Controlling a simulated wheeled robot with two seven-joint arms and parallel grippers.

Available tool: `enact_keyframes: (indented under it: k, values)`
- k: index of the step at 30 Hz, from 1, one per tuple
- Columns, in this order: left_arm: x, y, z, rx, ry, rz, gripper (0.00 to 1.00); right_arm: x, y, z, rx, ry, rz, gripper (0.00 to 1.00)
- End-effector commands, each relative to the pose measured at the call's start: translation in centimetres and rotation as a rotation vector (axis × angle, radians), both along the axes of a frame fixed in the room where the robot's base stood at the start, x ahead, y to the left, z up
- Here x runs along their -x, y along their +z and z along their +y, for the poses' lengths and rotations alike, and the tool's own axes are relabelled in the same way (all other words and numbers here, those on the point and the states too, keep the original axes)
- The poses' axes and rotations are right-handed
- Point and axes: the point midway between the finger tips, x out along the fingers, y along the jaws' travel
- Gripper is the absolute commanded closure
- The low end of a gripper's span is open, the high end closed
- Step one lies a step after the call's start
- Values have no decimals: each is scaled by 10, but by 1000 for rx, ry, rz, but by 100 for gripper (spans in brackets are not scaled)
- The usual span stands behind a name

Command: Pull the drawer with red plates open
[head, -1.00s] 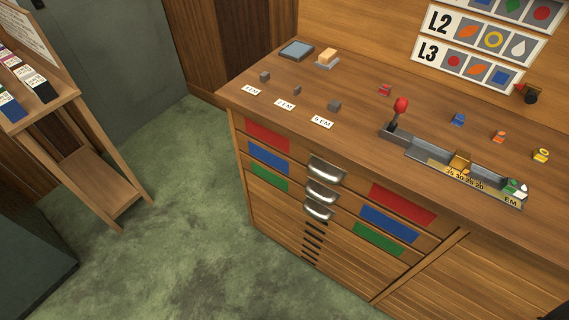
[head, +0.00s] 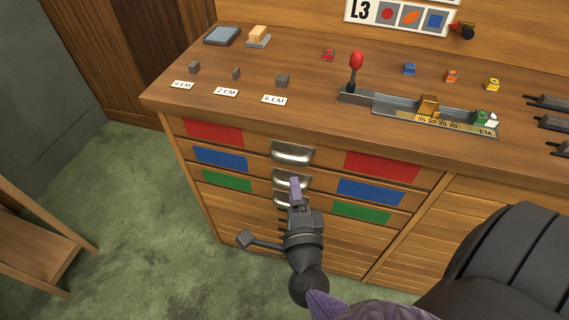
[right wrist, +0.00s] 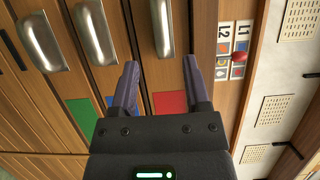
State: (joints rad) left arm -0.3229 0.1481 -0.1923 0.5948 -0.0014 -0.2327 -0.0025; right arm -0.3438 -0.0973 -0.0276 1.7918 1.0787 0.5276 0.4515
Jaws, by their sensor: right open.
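The top drawer carries a red plate at the left (head: 213,132) and another red plate (head: 382,165) at the right, with a silver cup handle (head: 291,153) between them. It looks shut, flush with the cabinet front. My right gripper (head: 296,186) is open and empty in front of the drawers, overlapping the blue drawer's handle in the head view. In the right wrist view, the open fingers (right wrist: 160,65) point at the front, with the red drawer's handle (right wrist: 162,25) beyond the gap between them. They look apart from it. My left gripper is out of view.
Below are a blue-plated drawer (head: 370,192) and a green-plated drawer (head: 361,212), each with a silver handle close under the red one. The cabinet top (head: 310,75) holds small blocks, labels and a scale with a red-knobbed lever (head: 356,62). Green floor (head: 130,190) is open at left.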

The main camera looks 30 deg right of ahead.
Motion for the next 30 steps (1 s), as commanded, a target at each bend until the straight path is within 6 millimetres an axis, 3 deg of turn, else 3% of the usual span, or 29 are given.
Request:
enact_keyframes:
  k: [6,10,22,23,30]
  values:
    - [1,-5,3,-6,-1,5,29,-48,1,-23,4,3,0,40]
    - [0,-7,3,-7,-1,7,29,-68,0,-33,4,5,2,40]
    - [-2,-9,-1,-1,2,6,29,-80,1,-39,6,7,5,40]
    - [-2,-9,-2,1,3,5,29,-79,1,-39,6,7,5,42]
    - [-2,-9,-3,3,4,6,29,-79,1,-39,7,7,6,93]
